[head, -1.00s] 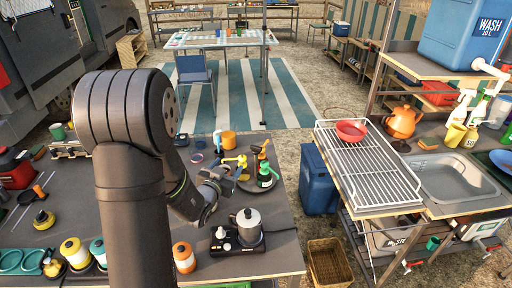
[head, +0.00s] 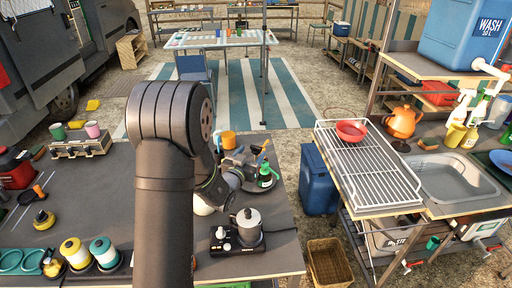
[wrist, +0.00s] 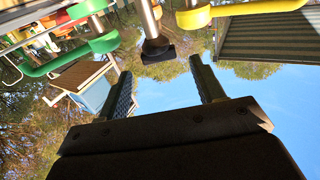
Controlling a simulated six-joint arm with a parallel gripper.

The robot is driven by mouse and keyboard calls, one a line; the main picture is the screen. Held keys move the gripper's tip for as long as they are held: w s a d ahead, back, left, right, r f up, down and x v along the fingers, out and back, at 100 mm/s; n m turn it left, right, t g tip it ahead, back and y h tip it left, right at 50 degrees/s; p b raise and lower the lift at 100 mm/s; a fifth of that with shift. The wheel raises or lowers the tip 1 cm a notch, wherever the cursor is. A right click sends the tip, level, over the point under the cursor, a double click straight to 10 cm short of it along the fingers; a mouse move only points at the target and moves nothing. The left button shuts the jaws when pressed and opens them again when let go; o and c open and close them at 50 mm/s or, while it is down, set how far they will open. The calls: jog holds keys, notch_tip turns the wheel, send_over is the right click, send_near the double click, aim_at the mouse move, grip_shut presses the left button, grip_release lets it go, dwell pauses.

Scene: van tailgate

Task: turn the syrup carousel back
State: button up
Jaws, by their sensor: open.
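The syrup carousel is a dark round stand at the right of the dark table. In the head view a green pump bottle (head: 266,178) stands on its right side; my arm hides much of the rest. My gripper (head: 240,163) is over or beside the carousel's left part. In the wrist view my gripper (wrist: 160,68) is open, its fingers apart with nothing between their tips. Beyond them are a green pump nozzle (wrist: 45,68), a yellow pump nozzle (wrist: 255,8), and a grey post with a dark end (wrist: 157,48). Contact cannot be made out.
A stove with a silver pot (head: 247,222) stands in front of the carousel. An orange mug (head: 228,140) is behind it. A rack with cups (head: 80,146) and yellow and teal jars (head: 104,252) are on the left. A drying rack (head: 365,165) stands to the right.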

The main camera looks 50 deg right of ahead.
aim_at(255, 148)
jog(key=x, duration=0.5)
grip_shut()
